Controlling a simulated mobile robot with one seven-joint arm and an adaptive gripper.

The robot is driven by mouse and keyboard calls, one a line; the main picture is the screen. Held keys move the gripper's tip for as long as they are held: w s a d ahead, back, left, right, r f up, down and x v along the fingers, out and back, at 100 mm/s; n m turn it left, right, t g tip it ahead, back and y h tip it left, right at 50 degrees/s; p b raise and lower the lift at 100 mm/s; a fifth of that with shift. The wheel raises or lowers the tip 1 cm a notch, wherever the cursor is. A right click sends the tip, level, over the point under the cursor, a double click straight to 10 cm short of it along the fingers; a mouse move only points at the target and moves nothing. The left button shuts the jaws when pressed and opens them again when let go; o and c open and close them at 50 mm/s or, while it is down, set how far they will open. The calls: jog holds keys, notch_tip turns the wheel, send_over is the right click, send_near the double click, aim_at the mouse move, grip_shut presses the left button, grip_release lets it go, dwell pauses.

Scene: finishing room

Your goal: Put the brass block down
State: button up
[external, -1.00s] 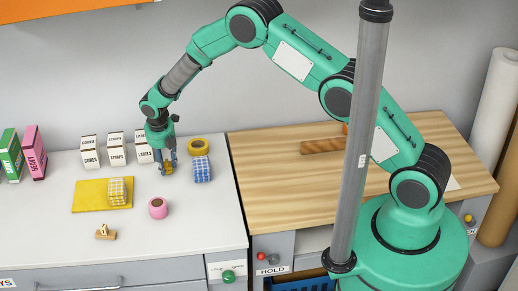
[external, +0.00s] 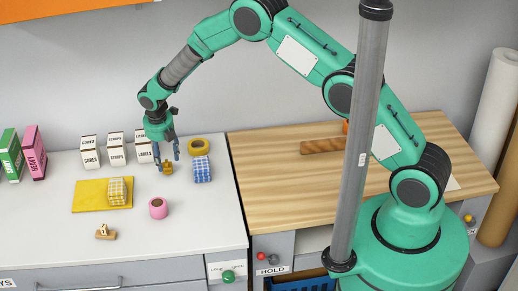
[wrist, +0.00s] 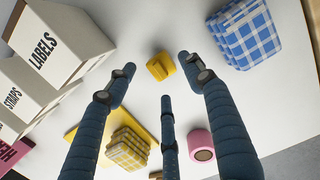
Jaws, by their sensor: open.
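The brass block (external: 167,168) is a small yellow-gold piece resting on the white worktop, between the white boxes and the blue checked bundle. In the wrist view the block (wrist: 161,66) lies beyond my spread fingertips, with white worktop around it. My gripper (external: 165,154) is just above the block, pointing down. Its fingers (wrist: 157,76) are open and empty, apart from the block.
The blue checked bundle (external: 202,169) and a yellow tape roll (external: 199,147) are close on the right. White boxes (external: 116,149) stand behind left. A yellow mat (external: 88,197) with a yellow checked bundle (external: 117,190) and a pink roll (external: 158,208) are nearer the front.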

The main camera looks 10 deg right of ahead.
notch_tip(320, 180, up, 9)
jog(key=s, duration=0.1)
jog(key=shift+f+p, duration=0.2)
jog(key=shift+p, duration=0.15)
jog(key=shift+s, duration=0.1)
dwell(0.5)
